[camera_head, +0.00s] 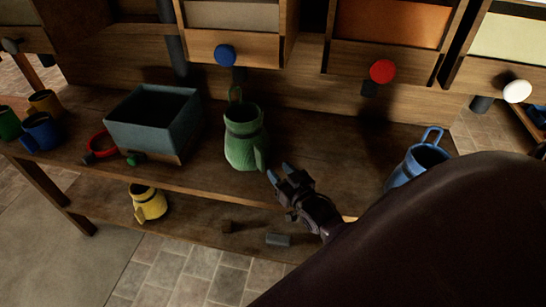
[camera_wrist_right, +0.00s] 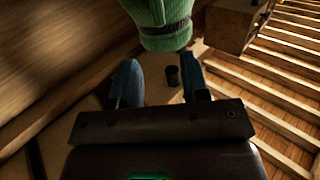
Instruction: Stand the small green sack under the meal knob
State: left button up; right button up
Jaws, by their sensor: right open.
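A green sack (camera_head: 244,140) with a banded neck and a loop on top stands upright on the bench, in front of and slightly right of the blue knob (camera_head: 225,55). My right gripper (camera_head: 279,173) is open and empty, just right of its lower side, fingers pointing toward it. In the right wrist view the sack (camera_wrist_right: 165,30) is beyond the open fingers (camera_wrist_right: 160,82), not between them. Red (camera_head: 382,71), white (camera_head: 517,91) and dark (camera_head: 12,45) knobs also show. I cannot tell which is the meal knob. My left gripper is out of view.
A blue-grey open box (camera_head: 153,138) stands left of the sack, a red item (camera_head: 99,146) beside it. Blue (camera_head: 41,132) and green (camera_head: 8,124) vessels are farther left. A blue vessel (camera_head: 425,154) stands right. A yellow one (camera_head: 149,203) is below. Bench below the red knob is clear.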

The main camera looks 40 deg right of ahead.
jog(key=s+a+f+g, duration=0.2)
jog(key=s, duration=0.3)
jog(key=s+a+f+n+g, duration=0.1)
jog(key=s+a+f+g, duration=0.1)
jog(key=s+a+f, duration=0.1)
jog(key=s+a+f+g+y, duration=0.1)
jog(key=s+a+f+g, duration=0.1)
jog(key=s, duration=0.4)
jog(key=shift+s+a+f+n, duration=0.2)
jog(key=shift+s+f+n, duration=0.2)
jog(key=shift+f, duration=0.35)
